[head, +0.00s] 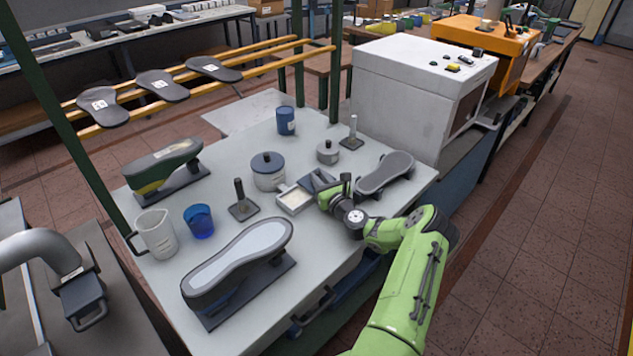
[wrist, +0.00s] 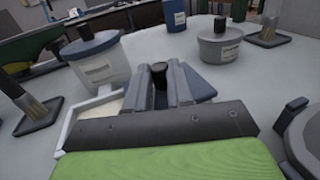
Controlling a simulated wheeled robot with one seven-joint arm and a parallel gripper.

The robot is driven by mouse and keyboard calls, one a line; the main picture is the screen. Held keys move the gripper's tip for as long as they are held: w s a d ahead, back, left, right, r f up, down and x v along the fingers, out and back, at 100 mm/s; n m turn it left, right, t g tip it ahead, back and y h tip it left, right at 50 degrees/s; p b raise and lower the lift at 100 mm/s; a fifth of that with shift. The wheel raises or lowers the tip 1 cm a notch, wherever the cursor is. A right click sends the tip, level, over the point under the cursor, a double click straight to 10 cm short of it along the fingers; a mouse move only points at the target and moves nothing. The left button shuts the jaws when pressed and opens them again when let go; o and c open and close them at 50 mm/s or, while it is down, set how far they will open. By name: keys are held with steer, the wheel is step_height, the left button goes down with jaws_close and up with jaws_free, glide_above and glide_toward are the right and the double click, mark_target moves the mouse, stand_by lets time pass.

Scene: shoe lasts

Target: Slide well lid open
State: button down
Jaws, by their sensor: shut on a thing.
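The well (head: 293,201) is a shallow box with a pale rim and cream contents, in the middle of the table. Its rim (wrist: 68,132) shows at the left of the wrist view. The blue-grey well lid (head: 318,179) lies to the right of the exposed cream; it also shows in the wrist view (wrist: 200,86). My gripper (head: 333,188) is at the lid. In the wrist view my fingers (wrist: 163,78) are shut on the lid's dark knob (wrist: 160,88). The fingers hide part of the lid and of the well.
A lidded grey pot (head: 268,175) stands behind the well. A small pot (head: 327,153) and a brush stand (head: 352,136) are farther back. A brush stand (head: 241,205) is left. A shoe last (head: 386,174) lies right of my gripper; a large sole (head: 240,262) is front left.

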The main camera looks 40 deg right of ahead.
steer(key=shift+d+r, duration=0.1)
steer(key=shift+d, duration=0.05)
steer(key=c, duration=1)
jaws_free()
steer(key=shift+d, duration=0.15)
steer(key=v, duration=1.6)
steer(key=shift+w+p, duration=0.1)
steer(key=shift+p, duration=0.25)
